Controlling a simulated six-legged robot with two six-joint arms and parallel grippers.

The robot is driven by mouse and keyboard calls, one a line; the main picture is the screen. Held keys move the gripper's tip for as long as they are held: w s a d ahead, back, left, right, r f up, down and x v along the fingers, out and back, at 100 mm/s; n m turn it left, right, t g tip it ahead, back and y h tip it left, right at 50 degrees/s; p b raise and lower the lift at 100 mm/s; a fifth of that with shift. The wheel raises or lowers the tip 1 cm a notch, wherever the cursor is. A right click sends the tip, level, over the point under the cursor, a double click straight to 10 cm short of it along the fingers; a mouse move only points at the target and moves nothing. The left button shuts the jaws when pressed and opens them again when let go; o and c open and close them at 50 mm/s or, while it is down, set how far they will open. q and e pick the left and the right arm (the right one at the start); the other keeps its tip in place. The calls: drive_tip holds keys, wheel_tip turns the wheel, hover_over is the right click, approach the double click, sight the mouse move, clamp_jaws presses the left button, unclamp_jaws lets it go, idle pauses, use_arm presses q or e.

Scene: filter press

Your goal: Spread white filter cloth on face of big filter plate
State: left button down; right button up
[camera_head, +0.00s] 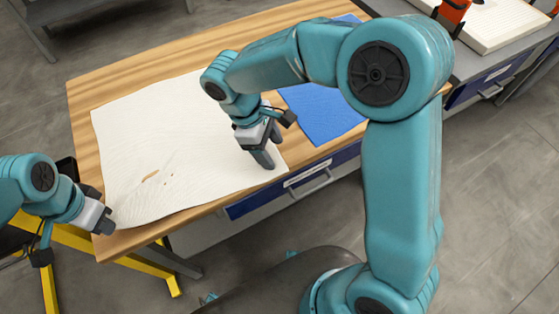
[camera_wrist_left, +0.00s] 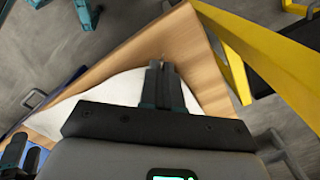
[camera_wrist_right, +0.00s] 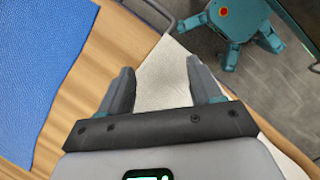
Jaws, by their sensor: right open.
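The white filter cloth (camera_head: 165,140) lies spread on a wooden table, with small brownish marks near its lower left. My left gripper (camera_head: 104,222) is at the cloth's lower left corner; in the left wrist view its fingers (camera_wrist_left: 160,80) are together over that corner and appear shut on it. My right gripper (camera_head: 264,160) is open over the cloth's lower right corner; in the right wrist view the corner (camera_wrist_right: 165,75) shows between its spread fingers (camera_wrist_right: 160,85). A thick white plate (camera_head: 500,24), perhaps the big filter plate, lies at the top right, partly cut off.
A blue cloth (camera_head: 318,110) lies on the wooden table (camera_head: 150,66), right of the white one and partly behind my right arm. An orange part (camera_head: 452,14) stands by the white plate on a grey bench (camera_head: 475,65). Yellow frame legs (camera_head: 140,268) stand below the table's left end.

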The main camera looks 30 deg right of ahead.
sight(281, 164)
drive_tip(key=shift+x, duration=1.6)
drive_tip(key=shift+c, duration=0.3)
clamp_jaws()
drive_tip(key=shift+r, duration=2.45)
